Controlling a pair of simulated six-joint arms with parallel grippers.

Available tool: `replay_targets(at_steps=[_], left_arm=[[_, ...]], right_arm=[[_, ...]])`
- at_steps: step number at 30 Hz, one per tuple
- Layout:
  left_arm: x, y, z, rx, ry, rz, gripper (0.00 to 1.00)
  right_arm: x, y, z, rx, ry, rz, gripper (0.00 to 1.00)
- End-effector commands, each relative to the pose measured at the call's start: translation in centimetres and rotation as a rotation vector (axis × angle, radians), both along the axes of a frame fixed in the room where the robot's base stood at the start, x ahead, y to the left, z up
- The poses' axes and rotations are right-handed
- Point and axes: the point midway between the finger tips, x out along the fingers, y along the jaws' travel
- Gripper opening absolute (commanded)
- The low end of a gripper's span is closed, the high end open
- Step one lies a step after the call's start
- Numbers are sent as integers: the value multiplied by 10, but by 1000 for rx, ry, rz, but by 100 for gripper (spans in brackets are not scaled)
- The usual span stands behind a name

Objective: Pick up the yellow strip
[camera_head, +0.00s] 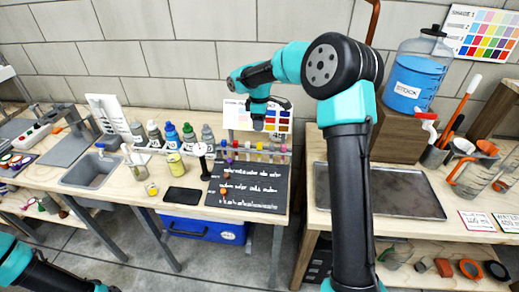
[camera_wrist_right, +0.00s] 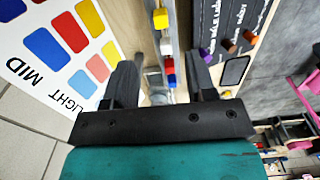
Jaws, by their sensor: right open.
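My right gripper (camera_head: 264,108) hangs above the back of the left workbench, in front of the color chart. In the right wrist view its two dark fingers (camera_wrist_right: 163,75) are apart with nothing held between them. A narrow rack of small colored pieces runs between and beyond the fingers. A yellow piece (camera_wrist_right: 160,18), which looks like the yellow strip, sits in this rack near the top of the wrist view, beyond the fingertips and apart from them. In the head view it is small among the colored pieces. My left arm shows at the lower left; its gripper is out of frame.
Red (camera_wrist_right: 168,64) and blue pieces share the rack. A black lettered mat (camera_head: 248,190) lies in front of it. Several bottles (camera_head: 172,134) stand to the left. A color chart (camera_head: 238,116) stands behind. A metal tray (camera_head: 400,192) lies on the right bench.

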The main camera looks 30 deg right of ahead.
Motion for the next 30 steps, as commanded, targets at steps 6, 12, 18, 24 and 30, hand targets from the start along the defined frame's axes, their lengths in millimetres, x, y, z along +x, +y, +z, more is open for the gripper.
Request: replay_targets(at_steps=[6,12,18,24,30], left_arm=[[0,0,0,0,0,0,48],[0,0,0,0,0,0,48],[0,0,0,0,0,0,48],[0,0,0,0,0,0,48],[0,0,0,0,0,0,48]], right_arm=[[-1,0,-38,1,3,1,51],[0,0,-57,0,1,0,51],[0,0,-58,0,0,0,51],[0,0,-61,1,1,1,51],[-2,1,-84,1,4,2,51]])
